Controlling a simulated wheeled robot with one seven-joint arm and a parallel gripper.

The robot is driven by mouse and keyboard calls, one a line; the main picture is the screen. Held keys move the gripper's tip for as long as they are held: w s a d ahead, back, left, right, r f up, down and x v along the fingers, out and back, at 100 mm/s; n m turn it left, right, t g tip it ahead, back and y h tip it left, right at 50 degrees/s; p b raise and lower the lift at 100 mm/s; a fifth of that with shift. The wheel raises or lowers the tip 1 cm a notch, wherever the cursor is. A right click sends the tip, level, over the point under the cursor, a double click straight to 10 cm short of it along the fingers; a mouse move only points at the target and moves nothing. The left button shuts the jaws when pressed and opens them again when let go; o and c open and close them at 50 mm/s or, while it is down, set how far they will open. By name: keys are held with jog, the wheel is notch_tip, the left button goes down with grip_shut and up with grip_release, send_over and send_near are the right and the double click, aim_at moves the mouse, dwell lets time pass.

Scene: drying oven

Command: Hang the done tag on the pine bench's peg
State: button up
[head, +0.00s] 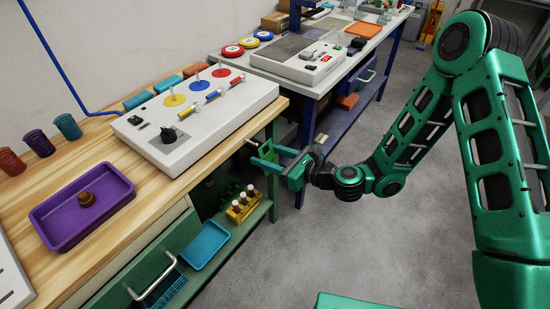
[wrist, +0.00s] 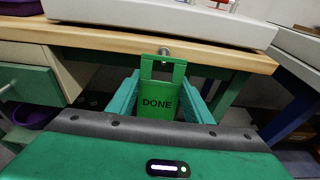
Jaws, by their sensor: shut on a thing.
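The done tag (wrist: 157,103) is a green plate marked DONE with a window cut in its upper part. It hangs upright between the green fingers of my gripper (head: 268,157), which is shut on it. The peg (wrist: 165,51) is a short metal stub on the front edge of the pine bench (wrist: 95,40). In the wrist view the peg overlaps the tag's top bar. I cannot tell whether it passes through the window. In the head view my gripper is beside the bench's right front corner, and the tag is hard to make out.
On the pine bench stand a white panel (head: 205,125) with coloured discs and a purple tray (head: 65,218). Below, a green shelf (head: 225,235) holds a yellow rack (head: 242,207) and a blue tray (head: 205,246). A second bench (head: 325,75) stands behind. The floor at right is clear.

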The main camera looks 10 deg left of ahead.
jog(key=shift+x, duration=2.65)
jog(key=shift+f, duration=0.1)
jog(key=o, duration=1.2)
jog(key=v, duration=1)
jog(key=shift+d, duration=0.4)
